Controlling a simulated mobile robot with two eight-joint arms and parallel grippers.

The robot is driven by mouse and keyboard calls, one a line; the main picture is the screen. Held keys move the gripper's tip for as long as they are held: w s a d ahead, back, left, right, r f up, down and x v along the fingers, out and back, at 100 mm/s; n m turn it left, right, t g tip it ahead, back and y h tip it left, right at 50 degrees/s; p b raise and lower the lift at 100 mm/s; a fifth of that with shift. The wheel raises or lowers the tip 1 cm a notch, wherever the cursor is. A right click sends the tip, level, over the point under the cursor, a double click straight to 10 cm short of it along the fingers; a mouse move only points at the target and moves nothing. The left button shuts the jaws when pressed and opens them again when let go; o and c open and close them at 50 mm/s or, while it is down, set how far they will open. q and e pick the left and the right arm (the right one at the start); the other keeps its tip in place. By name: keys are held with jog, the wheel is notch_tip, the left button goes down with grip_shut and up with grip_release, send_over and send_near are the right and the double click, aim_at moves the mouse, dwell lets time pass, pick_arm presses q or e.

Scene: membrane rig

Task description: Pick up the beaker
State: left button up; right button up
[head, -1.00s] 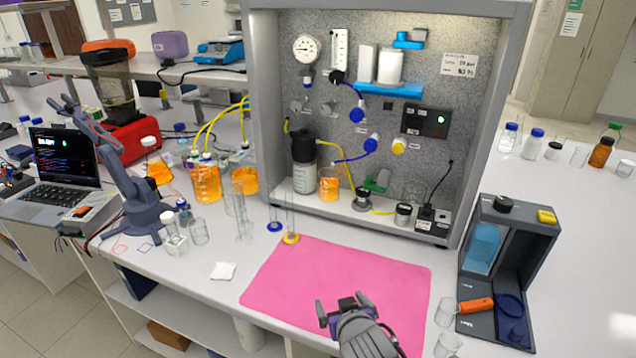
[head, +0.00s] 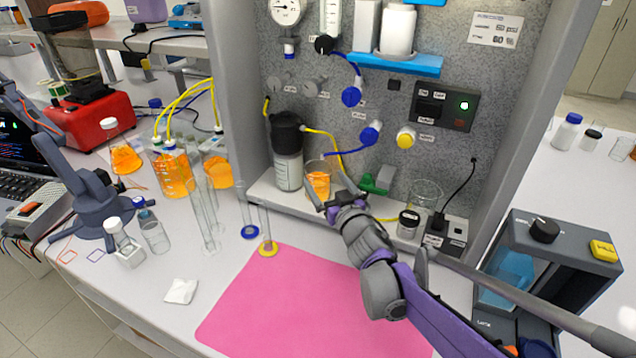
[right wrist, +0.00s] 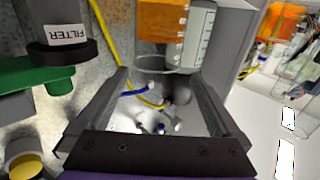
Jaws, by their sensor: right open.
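A small glass beaker with orange liquid (head: 318,184) stands on the ledge of the membrane rig, right of a dark-capped bottle. In the right wrist view the beaker (right wrist: 163,24) appears upside down at the top, its clear rim near the fingertips. My right gripper (head: 332,192) is open and empty at the beaker's front. Its two fingers (right wrist: 161,82) are spread, with the beaker just beyond or between their tips; I cannot tell if they touch it. My left gripper is not in view.
The dark-capped bottle (head: 288,165) stands close left of the beaker. A yellow tube runs behind it, and a green fitting (head: 375,184) and an empty beaker (head: 425,195) are to the right. Tall glass cylinders (head: 205,215) stand left. The pink mat (head: 270,310) is clear.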

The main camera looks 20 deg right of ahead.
aim_at(313, 161)
jog(key=w, duration=0.7)
jog(key=shift+d+f, duration=0.2)
jog(key=shift+d, duration=0.15)
jog(key=shift+s, duration=0.1)
jog(key=c, duration=1.4)
jog(key=shift+r, duration=0.1)
